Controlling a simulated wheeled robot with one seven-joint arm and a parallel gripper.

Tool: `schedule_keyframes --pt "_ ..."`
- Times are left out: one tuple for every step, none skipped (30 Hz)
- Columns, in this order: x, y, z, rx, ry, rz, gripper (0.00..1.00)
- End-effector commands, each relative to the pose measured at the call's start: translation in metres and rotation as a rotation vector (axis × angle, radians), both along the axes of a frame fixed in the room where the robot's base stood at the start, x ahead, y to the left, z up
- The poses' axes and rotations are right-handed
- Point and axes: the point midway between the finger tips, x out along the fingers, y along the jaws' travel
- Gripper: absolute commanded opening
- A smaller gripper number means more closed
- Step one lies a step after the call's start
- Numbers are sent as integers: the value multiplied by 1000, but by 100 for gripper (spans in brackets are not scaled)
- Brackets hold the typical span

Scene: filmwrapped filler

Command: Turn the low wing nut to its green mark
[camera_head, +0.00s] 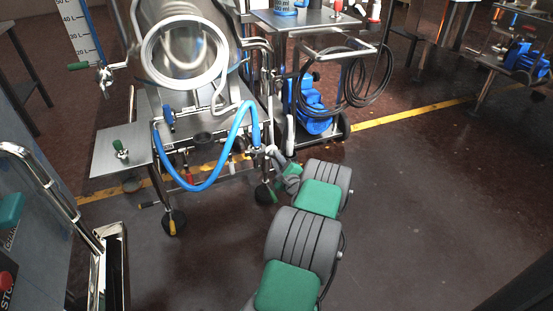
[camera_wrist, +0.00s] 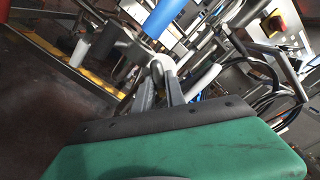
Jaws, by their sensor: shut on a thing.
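My arm, with green and grey covers, reaches up from the bottom of the head view to the front right of the steel machine. My gripper (camera_head: 273,154) is at its end, beside the lower end of the blue hose (camera_head: 239,117). In the wrist view my gripper (camera_wrist: 160,68) has its fingers close together on a small pale part at the grey metal fitting (camera_wrist: 124,46) under the blue hose (camera_wrist: 164,16). This part is where the low wing nut would be; the fingers hide most of it. I cannot make out a green mark or the nut's angle.
The steel machine (camera_head: 190,88) with a round glass port stands ahead, with a side shelf (camera_head: 121,152) at left. A blue pump (camera_head: 313,108) on a cart and a coiled black hose (camera_head: 371,80) are at right. The floor (camera_head: 420,190) at right is clear.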

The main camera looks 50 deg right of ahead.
Motion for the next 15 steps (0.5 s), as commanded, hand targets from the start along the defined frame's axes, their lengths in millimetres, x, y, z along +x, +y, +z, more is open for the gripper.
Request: schedule_keyframes --pt "0 0 0 35 -21 0 0" --pt "0 0 0 57 -35 -1 0" --pt "0 0 0 88 -52 0 0" --pt "0 0 0 108 -64 0 0" --pt "0 0 0 129 -77 0 0" --pt "1 0 0 155 -92 0 0" --pt "1 0 0 175 -104 0 0" --pt "1 0 0 193 -114 0 0" --pt "1 1 0 215 -128 -1 0" --pt "1 1 0 230 -138 -1 0" --pt "1 1 0 246 -147 -1 0" --pt "1 1 -1 263 -157 -1 0" --pt "1 1 0 275 -165 0 0" --pt "1 1 -1 286 -172 0 0" --pt "1 1 -1 301 -180 0 0"
